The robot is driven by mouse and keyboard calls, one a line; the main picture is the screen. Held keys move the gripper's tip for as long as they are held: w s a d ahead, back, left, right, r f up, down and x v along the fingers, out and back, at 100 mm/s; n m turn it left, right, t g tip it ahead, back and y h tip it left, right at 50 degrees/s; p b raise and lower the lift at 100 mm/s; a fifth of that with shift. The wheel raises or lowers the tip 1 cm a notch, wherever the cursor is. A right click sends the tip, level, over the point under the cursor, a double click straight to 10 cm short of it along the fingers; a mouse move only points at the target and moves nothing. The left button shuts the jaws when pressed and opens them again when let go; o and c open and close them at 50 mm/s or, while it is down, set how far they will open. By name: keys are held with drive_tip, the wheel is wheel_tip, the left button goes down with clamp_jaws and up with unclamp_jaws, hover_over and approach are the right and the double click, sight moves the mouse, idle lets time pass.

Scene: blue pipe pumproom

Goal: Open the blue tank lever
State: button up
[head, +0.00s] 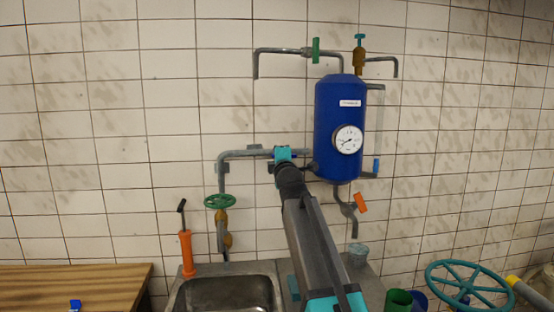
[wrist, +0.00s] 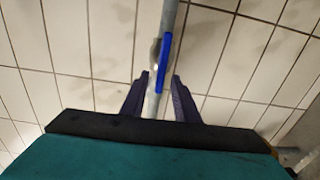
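The blue tank (head: 338,115) hangs on the tiled wall in the head view, with a round gauge on its front. A grey pipe (head: 245,153) runs left from its lower side. In the wrist view a blue lever (wrist: 164,62) lies along a grey pipe (wrist: 168,18), nearly parallel to it. My gripper (wrist: 160,77) is open, with a dark finger on each side of the pipe and the lever's lower end between or just beyond the tips. Contact cannot be told.
An orange lever (head: 361,203) sits on the outlet below the tank. A green handwheel (head: 219,201) is on the left pipe, and a green handle (head: 316,50) is above. A sink (head: 225,294), an orange pump (head: 187,254) and a large teal wheel (head: 469,285) stand lower down.

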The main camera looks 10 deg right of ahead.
drive_tip(key=s+b, duration=0.2)
drive_tip(key=s, duration=1)
drive_tip(key=shift+s+f, duration=0.1)
idle(0.5)
